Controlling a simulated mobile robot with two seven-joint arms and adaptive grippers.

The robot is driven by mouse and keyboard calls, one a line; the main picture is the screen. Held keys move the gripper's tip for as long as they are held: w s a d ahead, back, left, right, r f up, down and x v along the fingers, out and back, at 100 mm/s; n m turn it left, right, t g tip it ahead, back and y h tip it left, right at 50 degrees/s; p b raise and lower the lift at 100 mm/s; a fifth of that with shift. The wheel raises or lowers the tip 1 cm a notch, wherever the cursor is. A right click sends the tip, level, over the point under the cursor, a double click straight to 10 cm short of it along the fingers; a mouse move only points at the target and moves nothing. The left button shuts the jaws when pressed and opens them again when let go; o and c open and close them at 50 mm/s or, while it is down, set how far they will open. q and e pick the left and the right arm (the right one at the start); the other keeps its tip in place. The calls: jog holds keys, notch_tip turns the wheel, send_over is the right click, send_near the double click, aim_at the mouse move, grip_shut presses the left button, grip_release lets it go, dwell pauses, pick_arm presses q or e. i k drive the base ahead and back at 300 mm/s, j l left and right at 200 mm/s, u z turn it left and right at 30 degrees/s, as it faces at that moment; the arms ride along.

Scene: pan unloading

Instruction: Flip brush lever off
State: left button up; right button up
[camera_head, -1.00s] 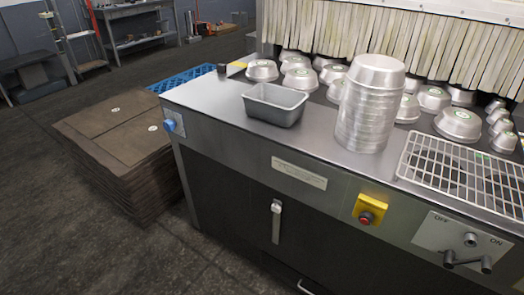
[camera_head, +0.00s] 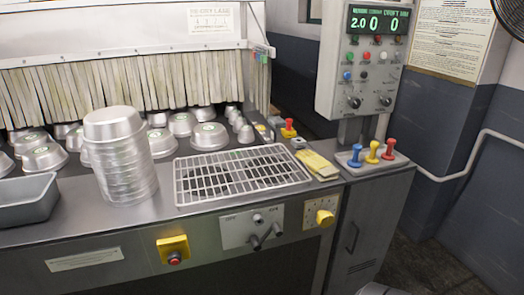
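A black lever (camera_head: 266,236) sits on a light metal plate (camera_head: 235,234) on the front panel of the machine, below the wire rack. The plate has small markings at its upper left and upper right, too small to read clearly now; in the earlier frame they read OFF on the left and ON on the right. I cannot tell from the picture which setting the lever is in. Neither of my grippers shows in the head view.
A yellow-backed red button (camera_head: 173,250) and a yellow switch (camera_head: 325,217) flank the plate. Blue, yellow and red levers (camera_head: 373,152) stand right, below a control box (camera_head: 369,60).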

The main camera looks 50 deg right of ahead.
aim_at(257, 243)
jog(key=z, duration=1.75)
